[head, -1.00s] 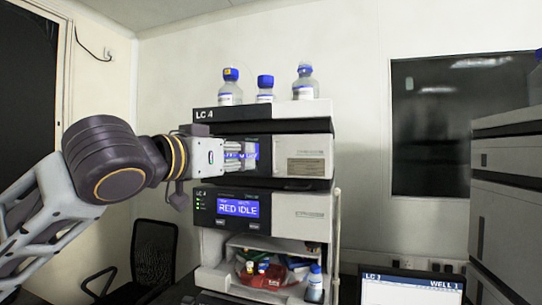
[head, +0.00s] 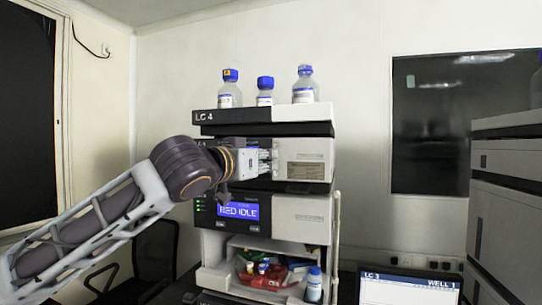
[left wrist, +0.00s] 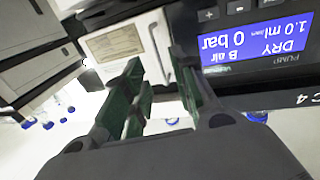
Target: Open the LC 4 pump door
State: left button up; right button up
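The LC 4 stack stands at the centre of the head view. Its pump module is the second unit from the top, with a pale door (head: 308,147) on its right half. The door looks shut.
Blue-capped bottles (head: 304,85) stand on the top tray (head: 262,115). Below the pump is a unit with a blue RED IDLE display (head: 238,210), then an open bay with a red item (head: 262,281). A monitor (head: 410,288) and another stack (head: 505,190) are at right.

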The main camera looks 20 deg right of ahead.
aim_at(271, 159)
pick_arm(q)
jog(key=shift+p+x, duration=0.5)
jog(key=shift+x, duration=1.5)
jog(key=shift+c, duration=0.3)
grip_shut()
